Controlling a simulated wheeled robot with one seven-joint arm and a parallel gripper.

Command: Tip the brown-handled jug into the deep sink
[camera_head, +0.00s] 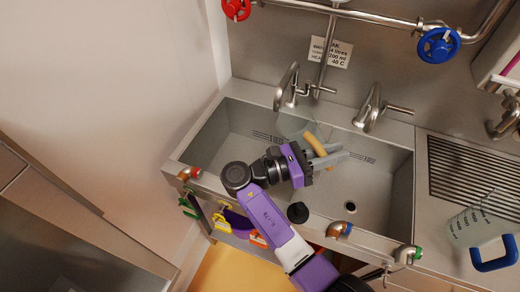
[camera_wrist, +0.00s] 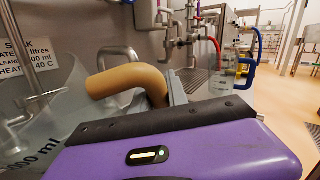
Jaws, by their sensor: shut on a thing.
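The brown-handled jug (camera_head: 289,124) is see-through, with a tan handle (camera_head: 316,145), and is over the left-middle part of the deep steel sink (camera_head: 398,190). My gripper (camera_head: 328,160) is shut on this handle. In the wrist view the jug (camera_wrist: 30,105) is at the left, its printed ml mark slanted, so it looks tilted there; its handle (camera_wrist: 128,82) arches in front of my finger (camera_wrist: 177,92). My gripper and arm hide part of the jug and sink. I cannot tell whether liquid is in the jug or flowing out.
Two steel taps (camera_head: 288,85) (camera_head: 370,107) stand behind the sink. A blue-handled jug (camera_head: 468,226) stands at right, by a ribbed drainer (camera_head: 470,180). Coloured valves line the front edge. A label (camera_head: 331,52) is on the wall.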

